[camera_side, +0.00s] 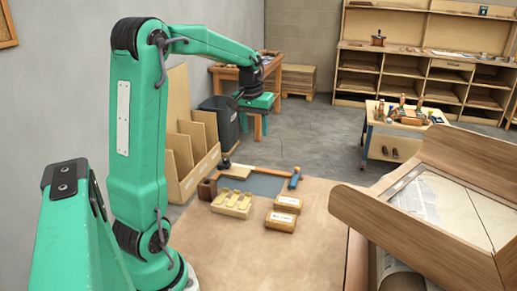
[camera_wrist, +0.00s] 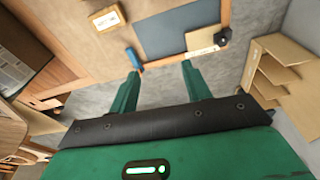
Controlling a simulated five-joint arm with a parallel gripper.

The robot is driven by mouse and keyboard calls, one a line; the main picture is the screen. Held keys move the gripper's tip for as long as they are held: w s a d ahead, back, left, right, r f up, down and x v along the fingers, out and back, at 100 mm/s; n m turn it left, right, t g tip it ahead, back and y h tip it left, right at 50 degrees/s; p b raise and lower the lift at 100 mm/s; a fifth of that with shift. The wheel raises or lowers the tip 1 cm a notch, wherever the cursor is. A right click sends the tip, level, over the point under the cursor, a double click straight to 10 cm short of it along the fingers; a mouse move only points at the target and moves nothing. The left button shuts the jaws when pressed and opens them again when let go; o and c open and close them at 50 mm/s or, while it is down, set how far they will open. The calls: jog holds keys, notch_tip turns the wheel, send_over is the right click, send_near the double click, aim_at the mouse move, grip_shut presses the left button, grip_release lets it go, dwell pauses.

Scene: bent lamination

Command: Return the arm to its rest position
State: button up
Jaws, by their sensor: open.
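My gripper (camera_side: 250,126) hangs from the end of my green arm, raised well above and beyond the bench. Its two green fingers are spread apart with nothing between them. In the wrist view my gripper (camera_wrist: 160,70) also shows open and empty, with bare floor and the bench edge beyond the fingertips. It touches nothing that I can see. My upper arm stands upright and my forearm reaches right and slightly down in the side view.
A wooden rack (camera_side: 190,158) stands left. A curved wooden tray (camera_side: 430,240) fills the right foreground.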

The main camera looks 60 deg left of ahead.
jog(key=s+d+m+t, duration=0.1)
jog(key=s+d, duration=0.3)
jog(key=d, duration=0.4)
jog(key=s+d+r+m+t, duration=0.1)
jog(key=s+d+m, duration=0.3)
jog(key=d, duration=0.4)
jog(key=s+d+m+t+h, duration=0.1)
jog(key=s+d+m+t, duration=0.1)
jog(key=s+d, duration=0.4)
jog(key=d+m, duration=0.1)
jog(key=d, duration=0.2)
jog(key=shift+r, duration=0.4)
jog(key=shift+s, duration=0.1)
